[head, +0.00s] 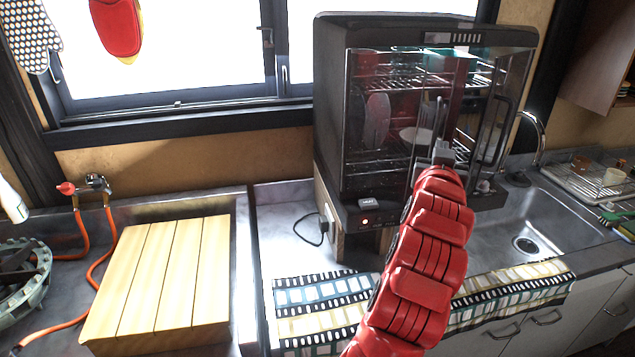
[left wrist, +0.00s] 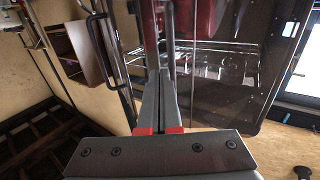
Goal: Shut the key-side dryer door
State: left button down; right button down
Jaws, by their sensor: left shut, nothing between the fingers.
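The dish dryer (head: 330,110) is a dark cabinet with glazed front doors, standing on the counter under the window. A control key and lit red light (head: 365,220) sit at its lower left front. The left, key-side glass door (head: 385,170) shows wire racks and plates behind it; how far it stands open I cannot tell. The other door (head: 500,115) is angled outward at the right. My left gripper (head: 439,148) is shut and empty in front of the dryer, near a vertical handle bar. In the left wrist view the closed fingers (left wrist: 158,85) point toward the dryer glass (left wrist: 235,75); contact is unclear.
A slatted wooden board (head: 165,275) lies at left beside a stove with an orange hose. A patterned cloth (head: 320,305) hangs over the front counter edge. The sink (head: 540,225) and a dish rack (head: 600,180) are at right.

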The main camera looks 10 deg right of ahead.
aim_at(443, 136)
pick_arm(q)
jog(key=b+x, duration=0.3)
jog(key=x, duration=0.4)
jog(key=shift+w+d, duration=0.25)
jog(key=shift+d, duration=0.05)
jog(key=shift+a+b+x, duration=0.2)
jog(key=shift+b+x, duration=0.1)
jog(key=shift+x, duration=0.85)
jog(key=shift+w, duration=0.15)
